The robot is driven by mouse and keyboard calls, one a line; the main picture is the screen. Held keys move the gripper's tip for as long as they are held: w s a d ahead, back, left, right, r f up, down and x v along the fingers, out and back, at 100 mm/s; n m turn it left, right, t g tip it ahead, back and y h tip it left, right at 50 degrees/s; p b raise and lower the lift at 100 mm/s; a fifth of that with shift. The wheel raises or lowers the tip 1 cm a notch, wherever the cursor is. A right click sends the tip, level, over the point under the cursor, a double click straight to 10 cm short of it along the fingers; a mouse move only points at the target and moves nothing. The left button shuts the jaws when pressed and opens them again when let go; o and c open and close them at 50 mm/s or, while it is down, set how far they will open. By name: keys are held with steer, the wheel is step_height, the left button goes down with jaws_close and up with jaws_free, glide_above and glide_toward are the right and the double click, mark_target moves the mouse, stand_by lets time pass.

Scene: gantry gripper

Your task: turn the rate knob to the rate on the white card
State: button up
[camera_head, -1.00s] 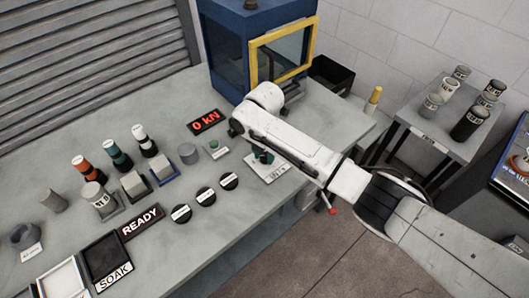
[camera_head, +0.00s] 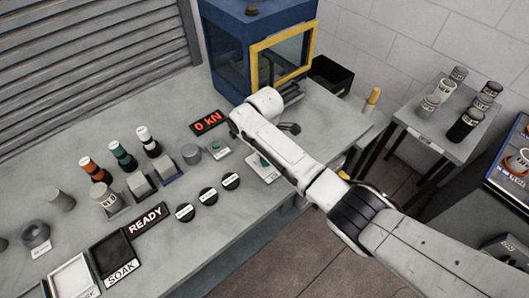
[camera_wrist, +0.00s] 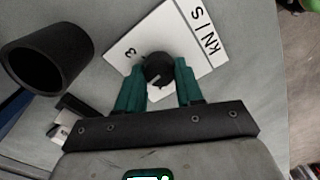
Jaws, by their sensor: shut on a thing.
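The rate knob (camera_wrist: 158,66) is a round black knob in the wrist view, with a pale pointer line toward the lower part of that picture. It sits on a white dial plate (camera_wrist: 207,54) marked "kN/s", with a "3" at its left. The plate also shows in the head view (camera_head: 268,174), partly behind my arm. My gripper (camera_wrist: 160,70) has teal fingers on either side of the knob and is shut on it. The fingers and gripper body hide the plate's near part. I cannot make out a separate white card with a rate.
A red "0 kN" display (camera_head: 208,123) and a green button (camera_head: 216,147) are near the plate. A dark hollow cylinder (camera_wrist: 47,55) stands close to my gripper in the wrist view. The blue press cabinet (camera_head: 228,55) with a yellow-framed door stands behind. Three round black labelled discs (camera_head: 208,196) lie in front.

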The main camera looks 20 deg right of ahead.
steer(key=shift+r+m, duration=0.1)
steer(key=shift+m, duration=0.5)
steer(key=o, duration=1)
step_height(320, 180, up, 11)
steer(key=shift+f, duration=0.15)
stand_by(0.4)
